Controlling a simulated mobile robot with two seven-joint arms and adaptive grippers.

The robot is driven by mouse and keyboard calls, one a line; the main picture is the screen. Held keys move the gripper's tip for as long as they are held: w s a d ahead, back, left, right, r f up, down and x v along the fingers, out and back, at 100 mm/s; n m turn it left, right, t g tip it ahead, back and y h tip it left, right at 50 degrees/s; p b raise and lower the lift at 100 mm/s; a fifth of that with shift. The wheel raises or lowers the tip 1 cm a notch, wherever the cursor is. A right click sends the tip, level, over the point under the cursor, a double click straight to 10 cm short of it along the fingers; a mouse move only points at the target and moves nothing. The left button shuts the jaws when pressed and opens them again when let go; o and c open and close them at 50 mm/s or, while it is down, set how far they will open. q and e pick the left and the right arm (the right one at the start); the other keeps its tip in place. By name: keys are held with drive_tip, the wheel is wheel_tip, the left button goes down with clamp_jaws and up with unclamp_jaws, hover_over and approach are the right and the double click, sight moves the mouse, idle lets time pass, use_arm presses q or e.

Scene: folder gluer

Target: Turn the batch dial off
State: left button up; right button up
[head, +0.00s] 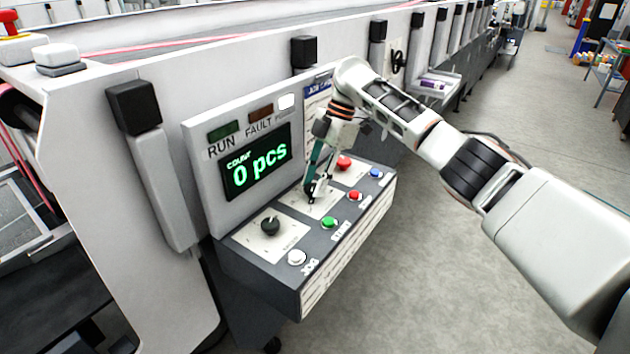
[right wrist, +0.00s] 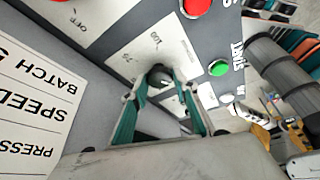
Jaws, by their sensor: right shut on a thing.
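The control box (head: 262,268) carries a row of dials and buttons. My right gripper (head: 315,190) reaches down onto the middle plate (head: 312,206) of its top and hides most of the dial there. In the right wrist view the dark round dial (right wrist: 160,75) sits between the two teal fingers of my right gripper (right wrist: 162,82), which are shut on it. Its plate (right wrist: 146,47) bears marks that look like 100 and 25. I take it as the batch dial; its pointer position is hidden. My left gripper is not in view.
Another black dial (head: 270,225) stands to the left, a red knob (head: 344,163) to the right. White (head: 297,258), green (head: 329,222), red (head: 355,195) and blue (head: 376,173) buttons line the front edge. The display (head: 257,165) reads 0 pcs. The floor (head: 450,270) is clear.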

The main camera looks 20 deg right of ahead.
drive_tip(key=o, duration=1.1)
drive_tip(key=shift+f, duration=0.1)
drive_tip(key=shift+d+r, duration=0.15)
drive_tip(key=shift+r, duration=0.15)
drive_tip(key=v, duration=1.1)
drive_tip(key=shift+r, duration=0.2)
drive_tip(key=shift+w+d, duration=0.1)
drive_tip(key=shift+d, duration=0.05)
